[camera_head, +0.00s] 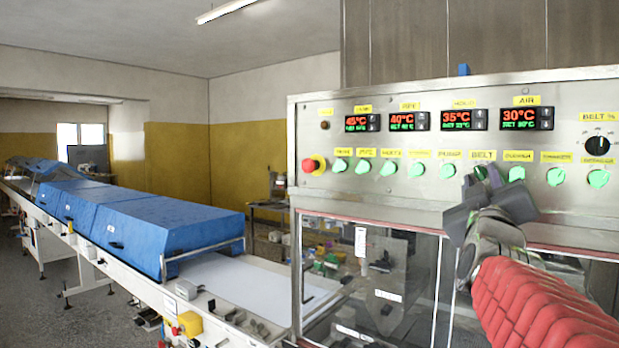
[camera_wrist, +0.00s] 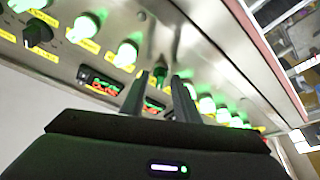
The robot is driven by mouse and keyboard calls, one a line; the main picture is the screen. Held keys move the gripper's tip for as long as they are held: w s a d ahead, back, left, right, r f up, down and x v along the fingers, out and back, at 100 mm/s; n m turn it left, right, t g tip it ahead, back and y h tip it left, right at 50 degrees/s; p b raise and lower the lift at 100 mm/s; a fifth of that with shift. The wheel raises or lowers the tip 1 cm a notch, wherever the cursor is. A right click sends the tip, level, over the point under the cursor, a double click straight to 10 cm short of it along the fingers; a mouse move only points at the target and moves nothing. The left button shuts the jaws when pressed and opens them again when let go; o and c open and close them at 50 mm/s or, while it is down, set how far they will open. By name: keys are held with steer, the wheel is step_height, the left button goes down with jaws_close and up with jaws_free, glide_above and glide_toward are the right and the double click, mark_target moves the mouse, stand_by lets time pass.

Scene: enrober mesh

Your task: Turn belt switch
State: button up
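The belt switch (camera_head: 480,172) is a green knob under the yellow BELT label (camera_head: 482,155) on the steel control panel. My gripper (camera_head: 481,183) is right in front of it in the head view and hides part of it. In the wrist view my gripper's two dark fingers (camera_wrist: 161,76) stand apart, pointing at the panel. The belt switch (camera_wrist: 160,73) shows green in the gap between the fingertips. I cannot tell whether the fingers touch it.
Similar green knobs sit close on both sides, one to the left (camera_head: 447,171) and one to the right (camera_head: 517,174). A red emergency button (camera_head: 313,164) is at the panel's left. A black dial (camera_head: 598,145) is at the right. Glass doors (camera_head: 390,270) lie below.

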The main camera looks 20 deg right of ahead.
stand_by(0.3)
jaws_close()
